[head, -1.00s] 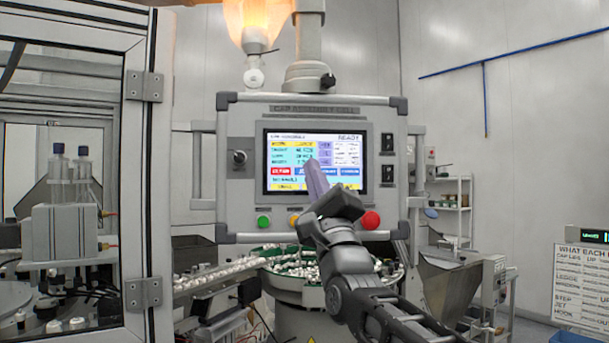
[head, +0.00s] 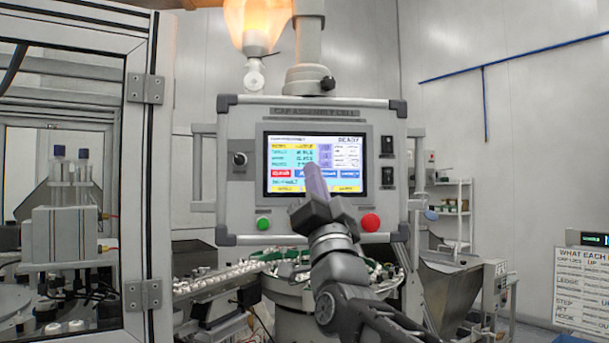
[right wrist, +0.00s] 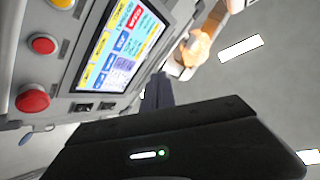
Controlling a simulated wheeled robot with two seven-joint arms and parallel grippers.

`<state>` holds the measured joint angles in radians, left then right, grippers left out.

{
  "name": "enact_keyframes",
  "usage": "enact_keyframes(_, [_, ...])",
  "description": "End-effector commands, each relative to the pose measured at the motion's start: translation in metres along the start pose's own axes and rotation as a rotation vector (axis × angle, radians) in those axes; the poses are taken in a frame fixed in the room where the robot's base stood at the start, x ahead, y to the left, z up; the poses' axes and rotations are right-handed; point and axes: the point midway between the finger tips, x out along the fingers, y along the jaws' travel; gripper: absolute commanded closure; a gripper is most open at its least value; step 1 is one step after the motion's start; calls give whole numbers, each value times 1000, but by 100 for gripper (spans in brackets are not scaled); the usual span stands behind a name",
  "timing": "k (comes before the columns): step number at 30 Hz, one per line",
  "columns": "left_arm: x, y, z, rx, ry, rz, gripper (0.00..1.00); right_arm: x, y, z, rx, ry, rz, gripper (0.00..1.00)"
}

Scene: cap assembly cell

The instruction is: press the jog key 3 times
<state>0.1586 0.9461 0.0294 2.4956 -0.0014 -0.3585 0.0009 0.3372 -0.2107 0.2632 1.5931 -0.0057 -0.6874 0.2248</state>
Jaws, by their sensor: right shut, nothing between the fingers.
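The touchscreen (head: 290,150) on the grey panel is lit and reads READY at its top right. A row of keys crosses its lower part: a red key (head: 281,173) at left, then blue keys. The blue key just right of the red one (head: 299,173) is partly behind my fingers; its label is not clearly legible, so I cannot confirm it is the jog key. My right gripper (head: 311,168) is shut and empty, its fingertips in front of this key row. In the right wrist view, the fingers (right wrist: 155,92) point toward the screen (right wrist: 120,45); contact cannot be told. My left gripper is not in view.
Below the screen are a green button (head: 263,223) and a red button (head: 370,222). A knob (head: 239,159) is left of the screen, and black switches (head: 387,144) are right of it. A glass-doored machine frame (head: 147,180) stands at left.

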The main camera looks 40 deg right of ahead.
Motion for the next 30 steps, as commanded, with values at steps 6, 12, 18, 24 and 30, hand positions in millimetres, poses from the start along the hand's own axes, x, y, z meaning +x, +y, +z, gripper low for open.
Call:
enact_keyframes(6, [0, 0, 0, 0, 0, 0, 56, 0, 0, 0, -2, 0, 0, 100])
enact_keyframes(12, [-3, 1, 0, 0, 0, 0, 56, 3, 1, 1, -1, 0, 1, 100])
enact_keyframes(18, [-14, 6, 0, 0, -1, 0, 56, 15, 8, 7, -2, -2, 2, 100])
enact_keyframes(24, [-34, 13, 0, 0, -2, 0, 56, 34, 20, 19, -1, -2, 2, 100])
enact_keyframes(30, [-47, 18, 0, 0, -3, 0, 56, 49, 34, 34, 2, -2, 1, 100])
